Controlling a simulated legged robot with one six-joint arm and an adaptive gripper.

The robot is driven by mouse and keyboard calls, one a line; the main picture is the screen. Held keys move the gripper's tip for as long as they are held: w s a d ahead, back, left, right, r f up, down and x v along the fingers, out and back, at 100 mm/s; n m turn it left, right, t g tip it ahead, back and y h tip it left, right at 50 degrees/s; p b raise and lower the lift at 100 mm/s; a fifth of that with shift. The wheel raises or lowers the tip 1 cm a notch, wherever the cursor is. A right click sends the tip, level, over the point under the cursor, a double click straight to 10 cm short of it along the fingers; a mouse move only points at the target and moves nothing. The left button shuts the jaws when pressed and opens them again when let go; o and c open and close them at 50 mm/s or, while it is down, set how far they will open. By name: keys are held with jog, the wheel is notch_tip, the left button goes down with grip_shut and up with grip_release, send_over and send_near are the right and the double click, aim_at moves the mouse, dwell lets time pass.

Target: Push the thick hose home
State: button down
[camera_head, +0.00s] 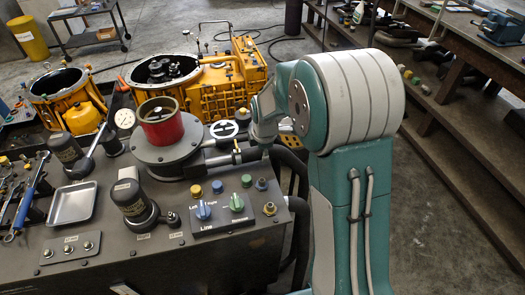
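Thick black hoses (298,172) curve down past the right end of the dark bench, partly hidden by my teal arm. I cannot tell which one is the task's hose, and no hose end shows clearly. My arm reaches in from the right. Its grey wrist bends down above the bench's right side, near a dark part with a brass fitting (237,149). My gripper (222,155) seems to be the dark shape beside the round base of the red cylinder. Its fingers are too small and dark to read, and nothing shows clearly between them.
The bench carries a red cylinder (161,124) on a round grey base, a control panel (222,214) with two knobs, a brass port (269,208), a metal tray (73,203) and dark motor-like units. Yellow transmission housings (210,92) stand behind. A wooden workbench is at right.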

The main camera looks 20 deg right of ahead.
aim_at(252, 151)
jog(key=shift+a, duration=1.45)
jog(key=shift+c, duration=1.8)
grip_release()
jog(key=shift+a, duration=0.15)
notch_tip(252, 151, up, 12)
jog(key=s, duration=0.2)
jog(key=shift+a+f, duration=0.15)
jog(key=shift+f, duration=0.05)
